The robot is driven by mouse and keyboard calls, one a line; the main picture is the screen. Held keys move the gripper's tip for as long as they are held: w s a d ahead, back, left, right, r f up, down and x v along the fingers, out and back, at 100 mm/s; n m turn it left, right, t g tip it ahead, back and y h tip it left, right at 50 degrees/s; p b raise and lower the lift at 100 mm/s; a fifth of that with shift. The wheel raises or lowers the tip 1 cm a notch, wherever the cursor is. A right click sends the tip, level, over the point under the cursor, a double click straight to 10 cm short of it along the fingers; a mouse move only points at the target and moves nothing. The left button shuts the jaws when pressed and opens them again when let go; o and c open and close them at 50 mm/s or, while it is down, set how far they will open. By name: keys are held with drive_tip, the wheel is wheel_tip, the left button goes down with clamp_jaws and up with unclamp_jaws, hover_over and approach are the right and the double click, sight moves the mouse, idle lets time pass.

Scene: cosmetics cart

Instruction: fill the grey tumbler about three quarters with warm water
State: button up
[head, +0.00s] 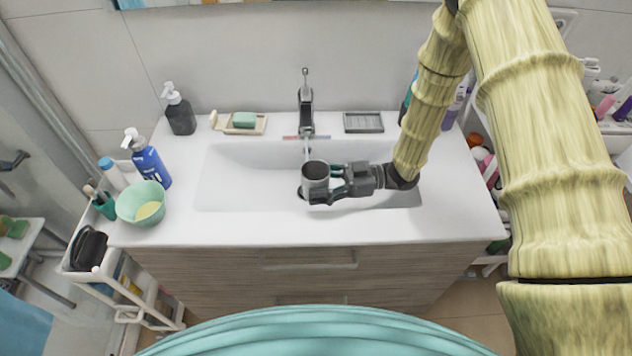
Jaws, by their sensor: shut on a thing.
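The grey tumbler (316,186) is upright over the white sink basin (235,188), below the faucet. My gripper (338,184) is shut on its right side and comes in from the right. The tumbler's inside looks dark, and I cannot tell how much water is in it. The faucet (306,113) stands at the back middle of the basin, with its lever on top. A thin pale streak, which looks like water, runs from the spout toward the tumbler's rim. A small red and blue strip (305,137) lies at the faucet's foot.
On the counter are a dark pump bottle (179,112), a soap dish (259,129) with green soap, a grey tray (363,122), a blue pump bottle (149,161) and a green bowl (128,206). A white cart (133,316) stands at left. The counter's front strip is clear.

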drive_tip(key=shift+f, duration=0.6)
drive_tip(key=shift+w+f, duration=0.35)
drive_tip(key=shift+f, duration=0.15)
drive_tip(key=shift+w+a+f+b, duration=0.2)
drive_tip(key=shift+w+f+b, duration=0.6)
drive_tip(key=shift+w, duration=0.45)
drive_tip(key=shift+w+a+f+b, duration=0.25)
drive_tip(key=shift+w+f+b, duration=0.5)
drive_tip(key=shift+w, duration=0.55)
drive_tip(key=shift+w+a+f+b, duration=0.2)
drive_tip(key=shift+w+f+b, duration=0.55)
drive_tip(key=shift+w, duration=0.85)
drive_tip(key=shift+w+a+f+b, duration=0.1)
drive_tip(key=shift+w+b, duration=0.35)
drive_tip(key=shift+b, duration=0.05)
drive_tip(key=w, duration=0.1)
drive_tip(key=w+b, duration=0.1)
drive_tip(key=w, duration=0.1)
drive_tip(key=w+b, duration=0.1)
drive_tip(key=w, duration=0.1)
drive_tip(key=shift+a+r, duration=0.3)
